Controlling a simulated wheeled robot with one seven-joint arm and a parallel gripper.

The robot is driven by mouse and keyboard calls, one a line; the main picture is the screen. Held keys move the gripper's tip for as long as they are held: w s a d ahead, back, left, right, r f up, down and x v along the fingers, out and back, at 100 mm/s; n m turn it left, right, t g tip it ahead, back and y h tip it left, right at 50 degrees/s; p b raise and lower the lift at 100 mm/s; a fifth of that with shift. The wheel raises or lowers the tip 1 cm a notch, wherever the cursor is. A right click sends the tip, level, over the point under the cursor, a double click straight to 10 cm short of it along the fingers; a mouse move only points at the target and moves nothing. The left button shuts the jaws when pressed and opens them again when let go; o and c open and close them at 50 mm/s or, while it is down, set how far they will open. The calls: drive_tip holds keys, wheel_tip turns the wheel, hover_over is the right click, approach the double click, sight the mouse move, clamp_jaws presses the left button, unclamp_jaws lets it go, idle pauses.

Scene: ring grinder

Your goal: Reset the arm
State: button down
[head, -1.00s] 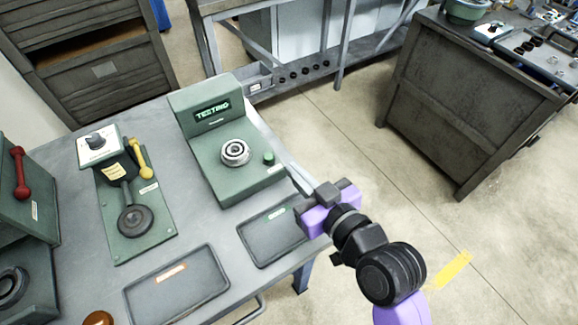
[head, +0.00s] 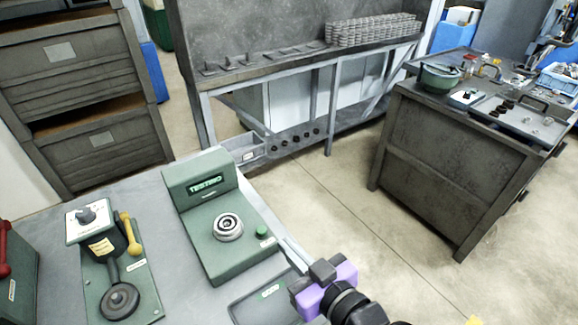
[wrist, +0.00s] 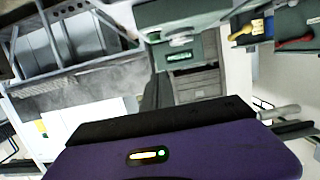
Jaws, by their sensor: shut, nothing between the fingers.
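My gripper (head: 290,250) shows at the lower middle of the head view, with a purple and black body and thin grey fingers that lie together. It is shut and empty, beside the right edge of the grey table. The green testing machine (head: 215,262) stands on the table just left of the fingers, its display lit with "TESTING". A metal ring (head: 228,226) sits on the machine's round seat. The wrist view shows my purple gripper body across the bottom and the green machine (wrist: 185,35) at the top.
A green lever device (head: 140,285) with a yellow handle stands on the table (head: 160,195). A dark tray (head: 262,300) lies in front of the tester. A dark cabinet (head: 440,165) stands at right, a long bench (head: 260,68) behind. Floor between them is clear.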

drive_tip(key=s+d+r+m+t+h, duration=0.2)
drive_tip(key=s+d+m+t+h, duration=0.25)
drive_tip(key=s+d, duration=0.5)
drive_tip(key=s+d+f+m+g+h, duration=0.1)
drive_tip(key=s+d, duration=0.4)
drive_tip(key=s, duration=0.6)
drive_tip(key=s+d+f+m+g+h, duration=0.1)
drive_tip(key=s+d+f+h, duration=0.2)
drive_tip(key=s, duration=0.8)
drive_tip(key=shift+d, duration=1)
drive_tip(key=shift+g, duration=0.25)
idle(3.6)
